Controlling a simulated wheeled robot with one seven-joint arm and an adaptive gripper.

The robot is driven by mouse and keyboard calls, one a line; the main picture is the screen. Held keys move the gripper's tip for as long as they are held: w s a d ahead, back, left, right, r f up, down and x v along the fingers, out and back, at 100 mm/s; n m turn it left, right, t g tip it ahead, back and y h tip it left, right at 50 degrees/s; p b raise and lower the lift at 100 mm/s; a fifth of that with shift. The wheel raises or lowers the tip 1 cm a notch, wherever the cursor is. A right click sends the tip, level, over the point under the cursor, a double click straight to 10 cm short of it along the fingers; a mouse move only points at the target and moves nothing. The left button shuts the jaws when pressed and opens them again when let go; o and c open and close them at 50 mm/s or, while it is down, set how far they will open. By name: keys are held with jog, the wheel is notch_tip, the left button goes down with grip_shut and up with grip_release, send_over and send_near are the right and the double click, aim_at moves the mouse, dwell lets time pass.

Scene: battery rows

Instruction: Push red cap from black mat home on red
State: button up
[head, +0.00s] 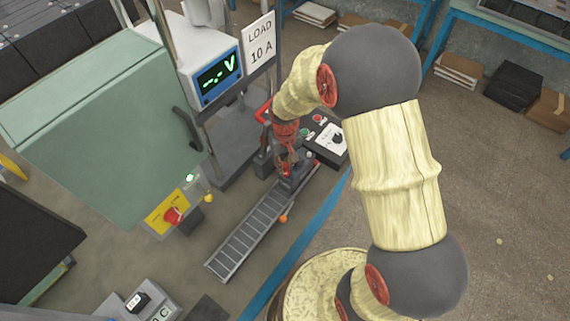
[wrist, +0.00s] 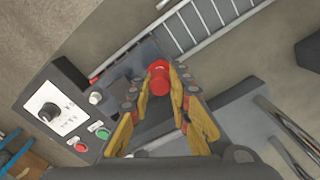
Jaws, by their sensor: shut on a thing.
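My gripper (wrist: 160,82) is shut on a red cap (wrist: 158,70), with its yellow fingers on both sides of it. In the head view my gripper (head: 287,158) points down over a dark block (head: 297,179) at the upper end of the roller track. A small red spot there is mostly covered by the fingers. Whether the cap touches a terminal below is hidden in both views. A dark flat patch (head: 207,308) lies on the floor at the bottom edge; I cannot tell whether it is the black mat.
The roller track (head: 245,236) runs down-left from under my gripper. A control box with a knob (head: 334,138) stands close on the right. A meter (head: 218,77) and a "LOAD 10 A" sign (head: 260,42) stand behind. A green cabinet (head: 110,130) fills the left.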

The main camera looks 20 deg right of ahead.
jog(key=shift+f+b, duration=0.35)
jog(key=shift+f, duration=0.5)
dwell(1.6)
jog(key=o, duration=0.8)
jog(key=shift+o, duration=0.6)
jog(key=o, duration=0.4)
jog(key=shift+c, duration=0.2)
jog(key=shift+o, duration=0.2)
jog(key=shift+r, duration=0.1)
jog(key=shift+r+p, duration=2.55)
jog(key=shift+r, duration=0.9)
